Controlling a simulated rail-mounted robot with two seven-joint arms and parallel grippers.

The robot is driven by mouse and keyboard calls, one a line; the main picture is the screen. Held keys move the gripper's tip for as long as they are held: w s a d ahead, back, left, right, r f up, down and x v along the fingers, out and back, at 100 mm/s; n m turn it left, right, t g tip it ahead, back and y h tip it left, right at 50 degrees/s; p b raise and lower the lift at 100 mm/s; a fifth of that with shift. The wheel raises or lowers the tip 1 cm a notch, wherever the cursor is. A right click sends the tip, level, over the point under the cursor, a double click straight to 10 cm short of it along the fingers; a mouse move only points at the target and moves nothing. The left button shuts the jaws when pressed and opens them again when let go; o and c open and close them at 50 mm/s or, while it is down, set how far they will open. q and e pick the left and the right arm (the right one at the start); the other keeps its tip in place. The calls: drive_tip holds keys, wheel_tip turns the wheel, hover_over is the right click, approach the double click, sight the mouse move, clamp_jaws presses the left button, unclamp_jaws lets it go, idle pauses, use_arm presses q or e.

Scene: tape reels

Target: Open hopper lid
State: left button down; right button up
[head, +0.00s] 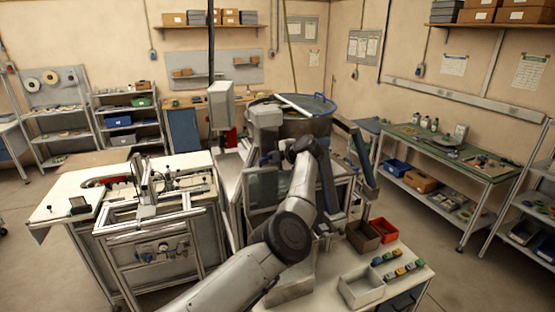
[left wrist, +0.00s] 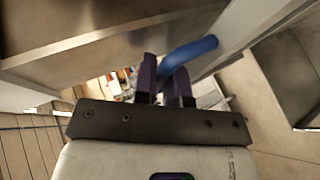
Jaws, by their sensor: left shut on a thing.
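The hopper (head: 317,127) is a large round grey vessel on the central machine in the head view. A disc with a bluish rim (head: 327,101) lies at its top, with a pale bar across it; I cannot tell how far the lid is raised. What the handle joins is unclear. My right gripper is not in view.
A white worktable (head: 65,205) with a metal-framed fixture stands left.

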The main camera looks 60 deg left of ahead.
use_arm(q)
drive_tip(key=c, duration=1.2)
unclamp_jaws()
